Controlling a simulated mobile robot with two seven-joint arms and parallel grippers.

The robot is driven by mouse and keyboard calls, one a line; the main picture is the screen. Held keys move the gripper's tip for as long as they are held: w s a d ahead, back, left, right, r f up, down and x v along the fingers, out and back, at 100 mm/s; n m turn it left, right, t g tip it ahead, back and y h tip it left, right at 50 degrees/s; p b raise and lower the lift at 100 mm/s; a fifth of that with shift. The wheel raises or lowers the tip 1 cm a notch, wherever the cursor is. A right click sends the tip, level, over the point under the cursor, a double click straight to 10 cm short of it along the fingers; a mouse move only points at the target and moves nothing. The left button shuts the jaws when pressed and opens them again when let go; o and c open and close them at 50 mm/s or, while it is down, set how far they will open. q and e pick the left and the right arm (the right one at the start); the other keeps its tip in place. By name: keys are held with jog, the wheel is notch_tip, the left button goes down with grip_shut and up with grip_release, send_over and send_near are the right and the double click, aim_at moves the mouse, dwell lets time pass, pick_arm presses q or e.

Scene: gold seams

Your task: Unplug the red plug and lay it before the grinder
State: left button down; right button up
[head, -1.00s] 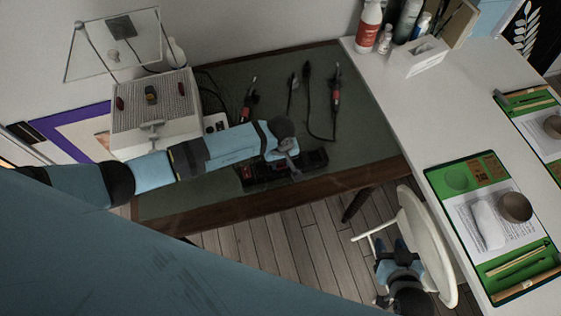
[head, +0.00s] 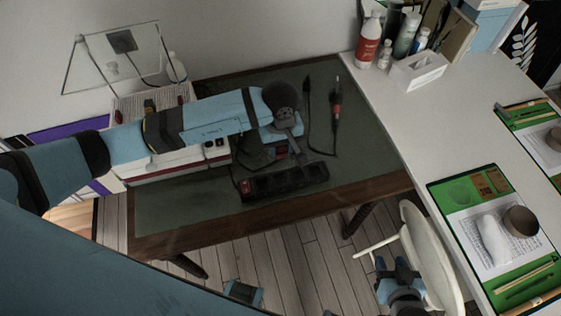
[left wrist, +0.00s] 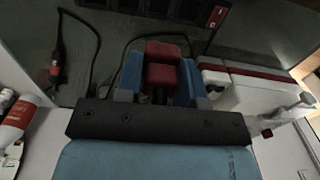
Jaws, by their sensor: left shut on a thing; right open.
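The red plug (left wrist: 163,66) is between the blue fingers of my left gripper (left wrist: 160,78) in the left wrist view. In the head view the left gripper (head: 281,143) is shut on it, and only a little red shows under the hand. The black power strip (head: 285,183) lies near the table's front edge; the plug appears apart from it, on its far side. A black and red hand tool (head: 336,110), possibly the grinder, lies to the right of the left gripper; it also shows in the left wrist view (left wrist: 56,62). My right gripper (head: 398,272) is open and empty beside the chair.
A white and red box (head: 185,163) with a ribbed top stands on the table's left. The green mat (head: 375,150) is clear at right. Dark cables run near the plug. A white chair (head: 425,245) and white desk (head: 425,110) are at right.

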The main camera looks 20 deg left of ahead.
pick_arm(q)
notch_tip(320, 180, up, 5)
jog(key=shift+f, duration=0.2)
jog(key=shift+r+p, duration=0.65)
jog(key=shift+r, duration=1.85)
pick_arm(e)
jog(key=shift+d+r, duration=0.1)
jog(key=shift+r, duration=0.45)
jog(key=shift+f, duration=0.15)
